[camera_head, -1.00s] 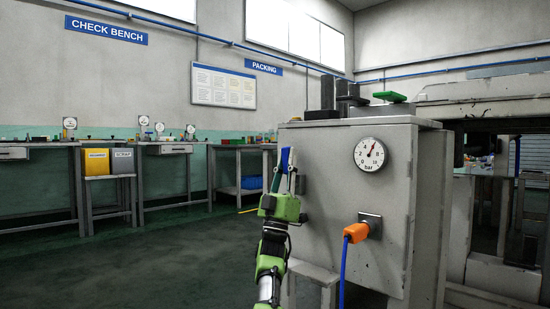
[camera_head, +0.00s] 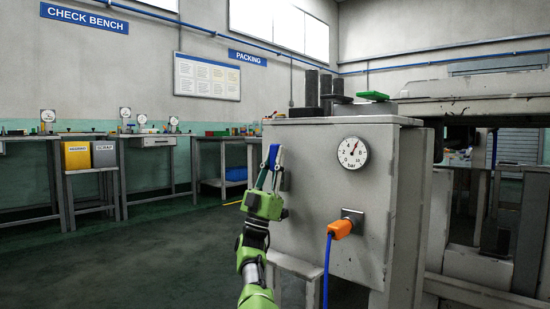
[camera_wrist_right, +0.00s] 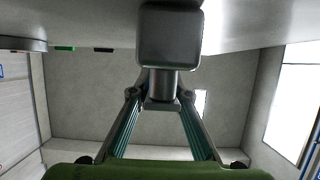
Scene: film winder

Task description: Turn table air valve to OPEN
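My right gripper (camera_head: 271,170) is raised at the left side of the grey cabinet (camera_head: 310,200). A blue lever-like part (camera_head: 273,155), which looks like the valve handle, shows at its fingertips. In the right wrist view, the two fingers (camera_wrist_right: 160,95) stand apart with a grey block on a short stem (camera_wrist_right: 168,40) at and between their tips. The fingers look open, with narrow gaps beside the stem; contact is not clear. The valve's markings are hidden. My left gripper is not in view.
A round pressure gauge (camera_head: 352,152) and an orange plug (camera_head: 340,228) with a blue hose are on the cabinet front. Benches and yellow and grey bins (camera_head: 76,155) are further left. Floor between is clear.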

